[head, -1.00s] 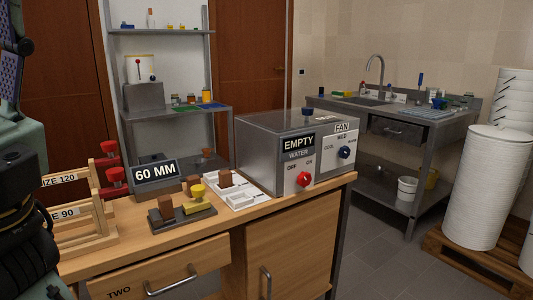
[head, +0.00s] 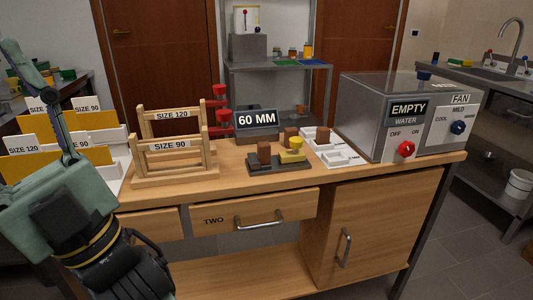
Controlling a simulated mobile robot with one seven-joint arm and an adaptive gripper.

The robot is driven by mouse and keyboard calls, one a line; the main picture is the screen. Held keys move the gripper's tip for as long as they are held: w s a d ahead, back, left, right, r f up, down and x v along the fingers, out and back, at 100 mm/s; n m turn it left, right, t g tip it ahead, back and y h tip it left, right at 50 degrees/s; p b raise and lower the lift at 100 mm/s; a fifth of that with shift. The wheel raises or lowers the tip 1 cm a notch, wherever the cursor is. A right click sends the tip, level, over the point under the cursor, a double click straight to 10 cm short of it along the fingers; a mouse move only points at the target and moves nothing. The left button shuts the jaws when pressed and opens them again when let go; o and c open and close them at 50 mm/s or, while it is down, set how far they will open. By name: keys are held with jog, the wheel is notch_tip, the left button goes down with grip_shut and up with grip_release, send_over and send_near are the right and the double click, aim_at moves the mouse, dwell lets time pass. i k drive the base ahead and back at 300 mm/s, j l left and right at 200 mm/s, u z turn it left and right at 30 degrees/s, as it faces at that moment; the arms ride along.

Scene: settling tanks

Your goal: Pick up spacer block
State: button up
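Several small brown blocks are on the wooden workbench (head: 220,190), and I cannot tell which of them is the spacer block. One brown block (head: 264,153) stands upright on a dark grey base (head: 270,168), beside a yellow piece with a round knob (head: 292,153). Another brown block (head: 291,136) stands just behind. A third brown block (head: 323,134) is at the white tray (head: 343,159). My gripper (head: 120,275) is at the lower left, in front of the bench and apart from the blocks. Its fingers do not show clearly.
Wooden racks marked SIZE 120 and SIZE 90 (head: 172,147) stand left of the blocks, with red-topped pieces (head: 221,92) behind. A 60 MM sign (head: 256,120) stands behind the base. A grey metal box (head: 372,110) with knobs is at the right. Bare bench top lies in front.

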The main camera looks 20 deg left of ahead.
aim_at(264, 148)
jog(key=j+z, duration=0.75)
jog(key=j, duration=0.2)
jog(key=j+z, duration=0.35)
jog(key=k+j, duration=0.05)
jog(key=j, duration=0.05)
